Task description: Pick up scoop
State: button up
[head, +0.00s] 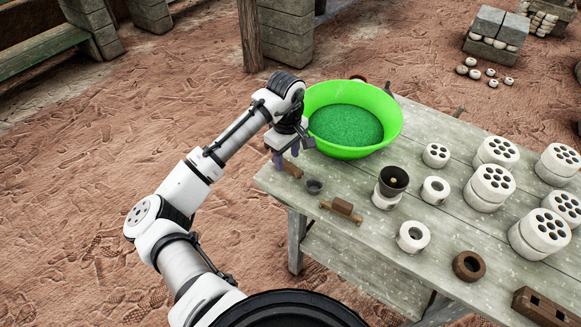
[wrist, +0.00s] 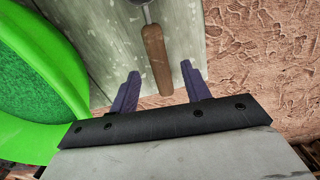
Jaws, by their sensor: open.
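The scoop has a brown wooden handle and a small grey metal bowl. In the head view the scoop (head: 315,187) lies near the left end of the table, with its handle toward my gripper (head: 286,157). In the wrist view the scoop's handle (wrist: 156,50) points down between the two purple fingers of my gripper (wrist: 160,71). Most of the bowl is cut off at the top edge there. My gripper is open, with nothing held, over the handle's end. I cannot tell the exact height gap.
A green basin (head: 392,133) of green grains stands right beside my gripper and also shows in the wrist view (wrist: 72,120). A wooden brush-like block (head: 343,208), a dark cup (head: 393,180) and several white perforated cylinders (head: 491,183) stand on the grey table (head: 345,176).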

aim_at(287, 163)
jog(key=shift+f, duration=1.7)
jog(key=c, duration=1)
jog(key=shift+r, duration=0.1)
